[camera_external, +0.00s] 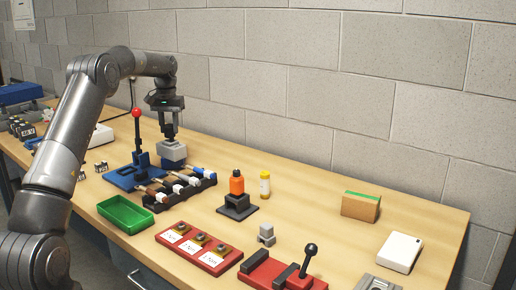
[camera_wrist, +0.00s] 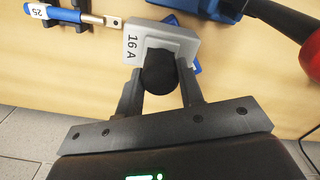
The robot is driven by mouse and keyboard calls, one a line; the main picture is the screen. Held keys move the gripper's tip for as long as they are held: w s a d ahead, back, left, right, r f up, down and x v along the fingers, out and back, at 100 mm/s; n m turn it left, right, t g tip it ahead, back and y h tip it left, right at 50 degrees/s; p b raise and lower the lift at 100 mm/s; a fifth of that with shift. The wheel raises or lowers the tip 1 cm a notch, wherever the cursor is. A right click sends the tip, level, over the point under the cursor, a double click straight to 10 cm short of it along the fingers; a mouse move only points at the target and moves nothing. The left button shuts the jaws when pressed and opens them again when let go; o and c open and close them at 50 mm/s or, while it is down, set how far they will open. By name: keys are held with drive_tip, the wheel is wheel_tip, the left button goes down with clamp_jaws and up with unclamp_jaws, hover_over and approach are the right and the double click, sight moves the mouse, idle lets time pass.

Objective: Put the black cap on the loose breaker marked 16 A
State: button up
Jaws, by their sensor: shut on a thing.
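The grey breaker (camera_wrist: 180,31) carries the marking 16 A and shows in the wrist view just beyond my fingertips. It also shows in the external view (camera_external: 173,154), upright beside the blue base. The black cap (camera_wrist: 159,72) is a dark rounded piece between my fingers. My gripper (camera_wrist: 161,88) is shut on the cap, and in the external view my gripper (camera_external: 171,132) points down right over the breaker. The cap overlaps the breaker's face in the wrist view. I cannot tell whether it is seated or only close; the cap hides the part behind it.
A red-knobbed lever (camera_external: 137,114) rises from a blue base close left of my gripper. The table at the back right is mostly free.

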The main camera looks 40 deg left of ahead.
sight(169, 125)
drive_tip(key=o, duration=1)
drive_tip(key=shift+f, duration=0.1)
drive_tip(key=shift+c, duration=0.2)
wheel_tip(169, 125, up, 12)
